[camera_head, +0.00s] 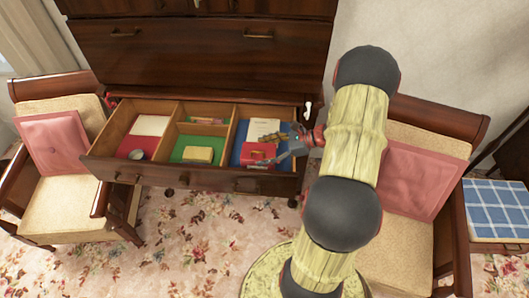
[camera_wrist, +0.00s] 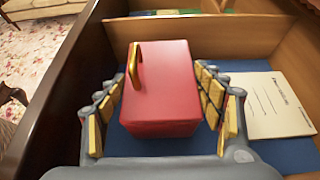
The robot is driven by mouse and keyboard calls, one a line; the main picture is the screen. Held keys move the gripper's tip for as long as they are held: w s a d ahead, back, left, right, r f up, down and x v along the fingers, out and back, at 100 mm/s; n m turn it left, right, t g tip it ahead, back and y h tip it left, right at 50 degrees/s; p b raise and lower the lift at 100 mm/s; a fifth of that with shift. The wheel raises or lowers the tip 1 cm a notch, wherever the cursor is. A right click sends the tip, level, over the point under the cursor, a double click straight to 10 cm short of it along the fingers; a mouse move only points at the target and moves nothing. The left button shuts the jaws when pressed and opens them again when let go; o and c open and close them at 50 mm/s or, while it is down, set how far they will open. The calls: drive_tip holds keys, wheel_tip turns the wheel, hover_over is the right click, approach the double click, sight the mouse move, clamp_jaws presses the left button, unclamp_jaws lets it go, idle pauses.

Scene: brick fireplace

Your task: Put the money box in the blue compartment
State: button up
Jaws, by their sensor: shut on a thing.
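The money box is a red box (camera_head: 258,154) with a gold handle on top. It is in the right, blue-floored compartment (camera_head: 237,150) of an open wooden drawer. In the wrist view the money box (camera_wrist: 165,85) stands upright between the fingers of my gripper (camera_wrist: 163,88), with the blue floor (camera_wrist: 185,147) around it. My gripper (camera_head: 284,152) is shut on it, reaching in from the right. I cannot tell whether its underside touches the floor.
A white booklet (camera_wrist: 265,105) lies beside the box in the blue compartment. The middle compartments are green and hold a yellow block (camera_head: 198,154). The left compartment is red, with a white item (camera_head: 150,125). Chairs stand on both sides of the drawer.

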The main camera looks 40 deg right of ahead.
drive_tip(key=shift+f, duration=0.55)
drive_tip(key=o, duration=1.7)
drive_tip(key=shift+a, duration=0.1)
drive_tip(key=shift+o, duration=0.7)
drive_tip(key=shift+s+f, duration=0.1)
